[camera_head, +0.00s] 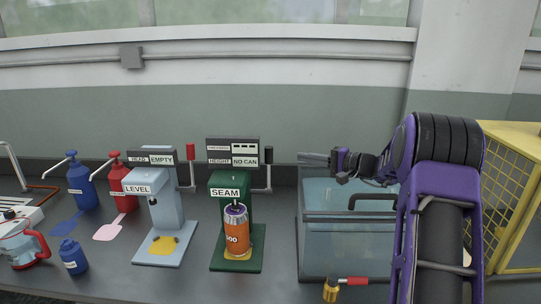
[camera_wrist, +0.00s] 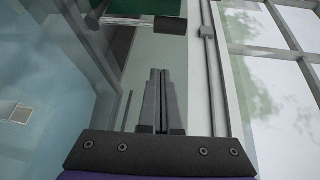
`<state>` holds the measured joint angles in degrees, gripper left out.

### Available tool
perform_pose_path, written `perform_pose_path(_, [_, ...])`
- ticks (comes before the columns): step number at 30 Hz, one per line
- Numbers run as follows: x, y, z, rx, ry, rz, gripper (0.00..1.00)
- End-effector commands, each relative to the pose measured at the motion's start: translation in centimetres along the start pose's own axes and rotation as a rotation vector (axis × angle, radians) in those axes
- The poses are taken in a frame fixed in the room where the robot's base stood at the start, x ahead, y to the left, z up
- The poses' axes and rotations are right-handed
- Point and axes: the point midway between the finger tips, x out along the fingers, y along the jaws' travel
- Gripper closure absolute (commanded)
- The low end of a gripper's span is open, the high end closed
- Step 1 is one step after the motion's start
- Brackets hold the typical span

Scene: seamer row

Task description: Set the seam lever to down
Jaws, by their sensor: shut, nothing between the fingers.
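The fingers are shut and empty. An orange can (camera_head: 237,238) with a purple top stands in the machine.
A LEVEL machine (camera_head: 165,205) with a red-handled lever stands to the left. A glass-walled tank (camera_head: 345,245) lies below my gripper. A yellow mesh guard (camera_head: 515,190) is at the right. Blue and red pump bottles stand at the far left.

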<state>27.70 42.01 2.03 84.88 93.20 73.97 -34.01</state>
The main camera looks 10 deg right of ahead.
Motion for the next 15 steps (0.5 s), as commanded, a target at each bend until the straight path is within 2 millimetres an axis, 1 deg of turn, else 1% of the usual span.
perform_pose_path(1, [-0.8, -0.1, -0.5, -0.004, 0.006, -0.033, 1.00])
perform_pose_path(3, [-1.2, -0.2, -0.8, -0.010, 0.010, -0.065, 1.00])
perform_pose_path(5, [-1.4, -0.3, -0.9, -0.014, 0.011, -0.079, 1.00])
perform_pose_path(7, [-1.0, -0.4, -0.9, -0.016, 0.010, -0.085, 1.00])
perform_pose_path(11, [0.8, -0.6, -0.8, -0.016, 0.009, -0.084, 1.00])
perform_pose_path(15, [3.8, -0.8, -0.8, -0.016, 0.007, -0.083, 1.00])
